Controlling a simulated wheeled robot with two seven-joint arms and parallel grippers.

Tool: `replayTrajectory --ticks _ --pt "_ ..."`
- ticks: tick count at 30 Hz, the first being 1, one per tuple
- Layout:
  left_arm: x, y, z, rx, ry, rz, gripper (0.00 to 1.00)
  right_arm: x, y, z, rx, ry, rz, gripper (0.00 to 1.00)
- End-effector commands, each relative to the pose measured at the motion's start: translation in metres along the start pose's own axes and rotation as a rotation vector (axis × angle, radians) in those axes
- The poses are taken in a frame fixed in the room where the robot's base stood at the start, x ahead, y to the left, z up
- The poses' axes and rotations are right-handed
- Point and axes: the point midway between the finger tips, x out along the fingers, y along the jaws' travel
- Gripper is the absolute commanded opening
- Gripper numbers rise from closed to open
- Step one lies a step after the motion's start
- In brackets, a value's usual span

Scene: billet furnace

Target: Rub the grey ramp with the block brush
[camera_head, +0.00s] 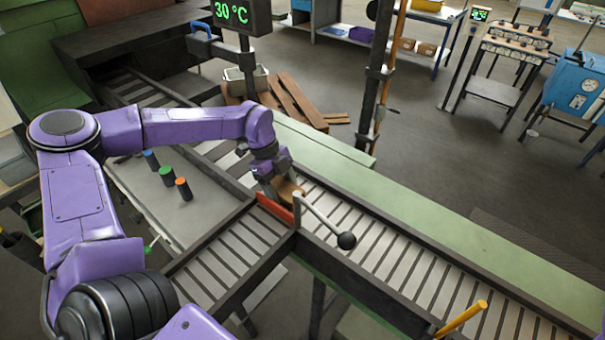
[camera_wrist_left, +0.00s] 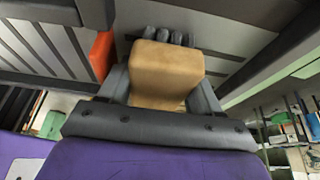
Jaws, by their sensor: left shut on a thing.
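My left gripper (camera_head: 281,182) is shut on the block brush (camera_head: 290,187), a tan block with dark bristles on its far side. In the left wrist view the tan block of the brush (camera_wrist_left: 165,72) sits between the two grey fingers. The grey ramp (camera_head: 385,260), with dark cross slats, runs to the lower right in the head view. The brush is over its upper end, beside a red bar (camera_head: 275,208). The bristle tips point at the grey surface (camera_wrist_left: 215,25); I cannot tell whether they touch it. My right gripper is not in view.
A lever with a black ball (camera_head: 347,240) stands beside the brush. Blue, green and orange pegs stand on a grey panel (camera_head: 160,205) to the left. A yellow handle (camera_head: 462,317) rises at lower right. A green beam (camera_head: 430,220) runs along the far side.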

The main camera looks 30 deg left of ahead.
Motion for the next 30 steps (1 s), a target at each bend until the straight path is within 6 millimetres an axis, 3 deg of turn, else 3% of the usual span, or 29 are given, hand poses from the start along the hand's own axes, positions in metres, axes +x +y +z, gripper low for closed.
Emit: replayTrajectory --ticks 3,27,30 --pt "0.001 -0.001 0.006 0.005 -0.001 0.002 0.15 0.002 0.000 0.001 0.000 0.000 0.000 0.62" --pt "0.025 -0.001 -0.057 -0.008 0.000 -0.004 0.15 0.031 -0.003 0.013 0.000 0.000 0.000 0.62" --pt "0.012 -0.002 -0.064 -0.010 -0.001 -0.006 0.15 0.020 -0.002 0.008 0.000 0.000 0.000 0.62"
